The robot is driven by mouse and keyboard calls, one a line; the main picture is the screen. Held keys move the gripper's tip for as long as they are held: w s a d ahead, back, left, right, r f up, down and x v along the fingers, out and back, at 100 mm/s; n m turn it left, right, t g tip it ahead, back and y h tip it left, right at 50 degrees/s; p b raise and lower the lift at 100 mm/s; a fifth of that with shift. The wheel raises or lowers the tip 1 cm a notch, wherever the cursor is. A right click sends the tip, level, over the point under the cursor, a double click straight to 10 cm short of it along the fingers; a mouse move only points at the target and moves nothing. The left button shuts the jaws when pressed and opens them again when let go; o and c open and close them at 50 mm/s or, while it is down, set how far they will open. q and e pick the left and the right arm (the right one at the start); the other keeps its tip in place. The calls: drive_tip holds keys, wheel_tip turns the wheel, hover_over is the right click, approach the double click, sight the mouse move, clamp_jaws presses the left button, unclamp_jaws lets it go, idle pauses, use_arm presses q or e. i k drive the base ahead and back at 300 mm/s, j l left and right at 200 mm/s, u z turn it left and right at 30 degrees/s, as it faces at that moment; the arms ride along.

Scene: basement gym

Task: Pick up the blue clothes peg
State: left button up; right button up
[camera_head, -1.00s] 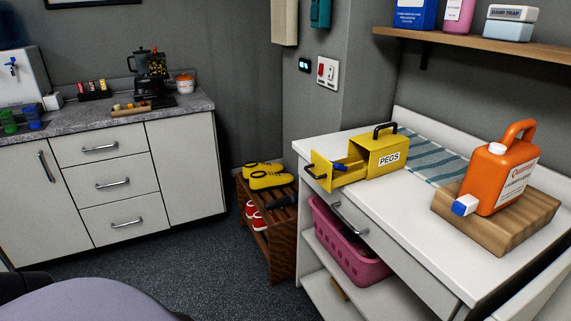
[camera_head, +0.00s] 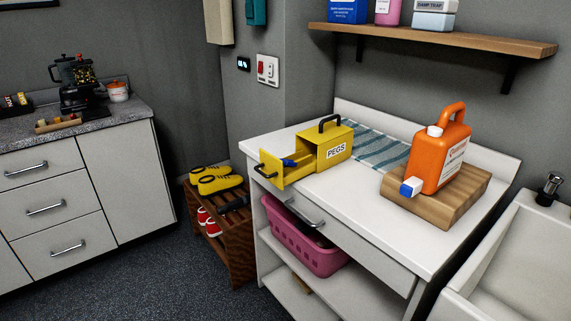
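The blue clothes peg (camera_head: 291,162) lies in the pulled-out drawer of a yellow box labelled PEGS (camera_head: 337,150). Only part of the peg shows above the drawer wall (camera_head: 287,176). The box stands on the white cabinet's top, near its left end, with a dark carrying handle on top and a dark pull on the drawer front. Neither of my grippers is in view.
An orange detergent jug (camera_head: 439,158) stands on a wooden block (camera_head: 448,200) right of the box. A striped cloth (camera_head: 377,149) lies behind. A sink (camera_head: 530,260) is at right, a shoe rack (camera_head: 225,240) at left. A shelf (camera_head: 430,38) hangs above. Floor at lower left is clear.

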sight(287, 162)
drive_tip(key=i+j+z, duration=0.65)
drive_tip(key=j+z, duration=0.15)
drive_tip(key=j, duration=0.2)
drive_tip(key=i+j+z, duration=0.25)
drive_tip(key=j, duration=0.15)
drive_tip(key=k, duration=0.1)
